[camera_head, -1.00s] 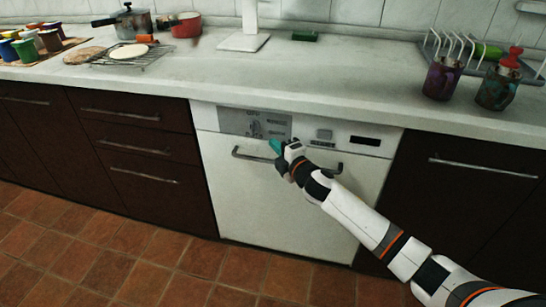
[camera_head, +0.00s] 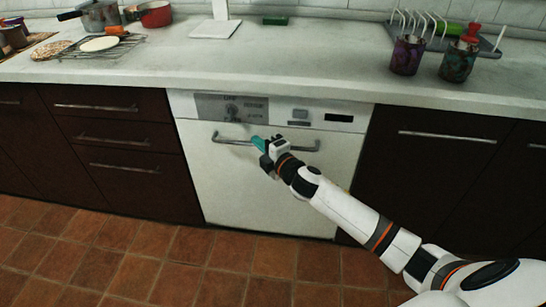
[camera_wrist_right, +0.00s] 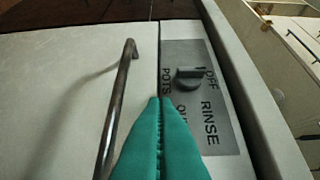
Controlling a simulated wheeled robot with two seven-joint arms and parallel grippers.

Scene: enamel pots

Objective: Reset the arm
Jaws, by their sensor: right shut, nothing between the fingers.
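My right gripper (camera_head: 259,144) is in front of the white dishwasher (camera_head: 270,185), close to its metal bar handle (camera_head: 230,141). Its teal fingers (camera_wrist_right: 161,140) are together with nothing between them in the right wrist view. That view also shows the handle (camera_wrist_right: 119,105) left of the fingers and the dial (camera_wrist_right: 188,78) beyond the fingertips, on a panel marked OFF, POTS and RINSE. The dishwasher door is closed. I cannot tell whether the fingers touch the handle. My left gripper is not in view.
The pale counter (camera_head: 300,60) runs above the dishwasher. Two dark mugs, a purple one (camera_head: 406,55) and a greenish one (camera_head: 458,61), stand near a dish rack (camera_head: 425,30). A red pot (camera_head: 152,14) stands at the back left. The tiled floor (camera_head: 190,260) in front is clear.

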